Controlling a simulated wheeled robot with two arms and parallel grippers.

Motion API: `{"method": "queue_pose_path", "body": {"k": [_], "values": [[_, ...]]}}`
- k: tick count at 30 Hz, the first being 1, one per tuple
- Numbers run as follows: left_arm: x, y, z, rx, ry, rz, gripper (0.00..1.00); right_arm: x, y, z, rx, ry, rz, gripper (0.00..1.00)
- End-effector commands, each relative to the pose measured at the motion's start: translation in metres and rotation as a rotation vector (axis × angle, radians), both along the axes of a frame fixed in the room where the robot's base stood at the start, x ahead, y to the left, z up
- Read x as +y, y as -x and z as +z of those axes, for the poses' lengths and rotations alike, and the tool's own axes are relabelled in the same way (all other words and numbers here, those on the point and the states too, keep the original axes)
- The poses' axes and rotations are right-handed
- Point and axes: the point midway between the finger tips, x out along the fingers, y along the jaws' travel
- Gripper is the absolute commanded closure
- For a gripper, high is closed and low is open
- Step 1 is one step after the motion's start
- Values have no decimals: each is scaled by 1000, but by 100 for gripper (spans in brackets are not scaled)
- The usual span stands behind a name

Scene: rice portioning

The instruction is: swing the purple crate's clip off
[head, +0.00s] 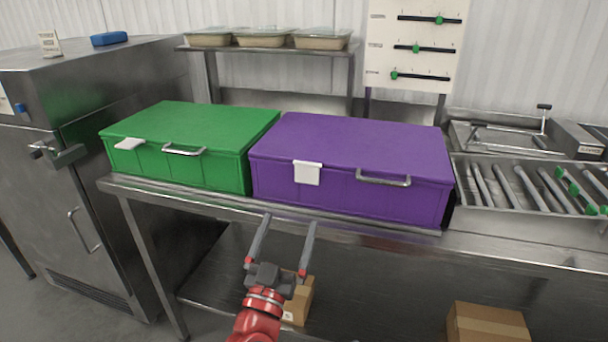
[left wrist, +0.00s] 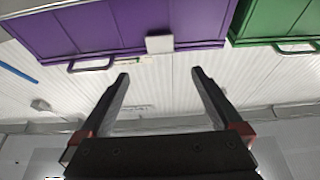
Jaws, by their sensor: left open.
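The purple crate (head: 350,145) stands on the steel counter with its lid down, right of the green crate. Its white clip (head: 308,173) hangs over the upper front edge, left of the crate's metal handle (head: 383,181). My left gripper (head: 290,219) is open and empty, in front of the counter edge and below the clip, apart from it. In the left wrist view the purple crate (left wrist: 120,27), the clip (left wrist: 159,44) and the handle (left wrist: 91,64) show upside down, beyond the open fingers (left wrist: 160,75). My right gripper is not in view.
The green crate (head: 190,135) sits close on the left, with its own white clip (head: 130,143) and handle (head: 184,151). A roller tray (head: 530,185) is at the right. The counter edge (head: 330,226) runs below the crates. Cardboard boxes (head: 487,322) lie lower down.

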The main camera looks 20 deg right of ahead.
Motion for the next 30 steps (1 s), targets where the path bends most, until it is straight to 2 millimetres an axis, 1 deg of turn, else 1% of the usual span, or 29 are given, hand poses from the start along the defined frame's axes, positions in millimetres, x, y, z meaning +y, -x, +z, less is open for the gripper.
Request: {"method": "queue_pose_path", "body": {"k": [1, 6, 12, 15, 21, 30], "values": [[-6, -9, 9, -4, 4, -3, 0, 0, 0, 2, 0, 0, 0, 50], [-26, -39, 22, -1, 2, 0, 0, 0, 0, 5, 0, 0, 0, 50], [-45, -68, 36, -1, 1, 0, 0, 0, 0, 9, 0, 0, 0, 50], [-53, -79, 42, -4, 2, 1, 0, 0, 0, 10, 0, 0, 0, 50], [-62, -92, 47, 1, 1, 0, 0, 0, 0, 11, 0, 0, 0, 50], [-64, -95, 48, -1, 2, 2, 0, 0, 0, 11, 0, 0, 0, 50]]}}
